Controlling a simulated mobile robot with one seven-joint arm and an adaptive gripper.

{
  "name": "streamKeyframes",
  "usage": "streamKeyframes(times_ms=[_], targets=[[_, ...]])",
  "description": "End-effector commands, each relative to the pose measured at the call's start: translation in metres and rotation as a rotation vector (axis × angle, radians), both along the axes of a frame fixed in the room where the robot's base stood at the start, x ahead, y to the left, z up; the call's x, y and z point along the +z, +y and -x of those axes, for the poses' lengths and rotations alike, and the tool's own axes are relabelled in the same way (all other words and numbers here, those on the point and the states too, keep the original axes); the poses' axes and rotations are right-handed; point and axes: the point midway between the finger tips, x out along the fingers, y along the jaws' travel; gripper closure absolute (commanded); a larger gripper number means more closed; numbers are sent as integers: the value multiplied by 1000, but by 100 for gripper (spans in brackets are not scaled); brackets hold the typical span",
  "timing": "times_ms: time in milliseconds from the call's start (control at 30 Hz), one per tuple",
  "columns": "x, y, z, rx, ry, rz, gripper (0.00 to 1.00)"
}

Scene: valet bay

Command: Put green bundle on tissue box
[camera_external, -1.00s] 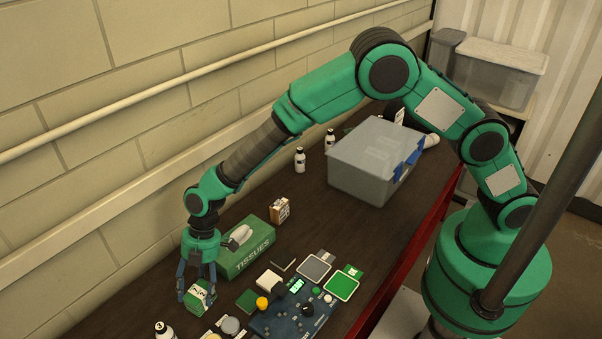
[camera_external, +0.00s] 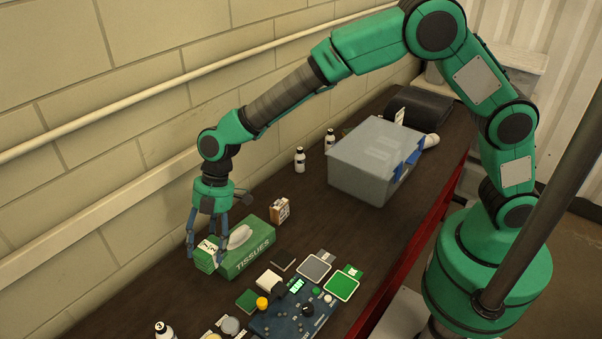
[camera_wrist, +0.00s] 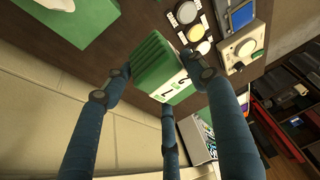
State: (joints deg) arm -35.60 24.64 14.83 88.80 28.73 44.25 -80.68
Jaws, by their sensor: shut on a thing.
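My gripper (camera_external: 207,246) is shut on the green bundle (camera_external: 204,258), a small green block with a white label marked in black. In the external view the bundle is beside the left end of the tissue box and seems raised off the table. The wrist view shows the bundle (camera_wrist: 160,66) between my blue fingers. The tissue box (camera_external: 250,258) is green, reads TISSUES, and has a white tissue in its top opening. Part of the tissue box (camera_wrist: 68,28) shows at the upper left in the wrist view, apart from the bundle.
A small brown box (camera_external: 279,211) stands behind the tissue box. A blue control board (camera_external: 296,316) with buttons and cards lies in front. A grey lidded bin (camera_external: 362,172) and small bottles (camera_external: 299,161) stand farther back. The wall runs close along the left.

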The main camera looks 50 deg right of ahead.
Motion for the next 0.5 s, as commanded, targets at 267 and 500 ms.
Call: streamKeyframes(times_ms=[267,500], targets=[[5,-67,7,-32,0,-1,73],[4,-121,19,-57,1,-1,73]])
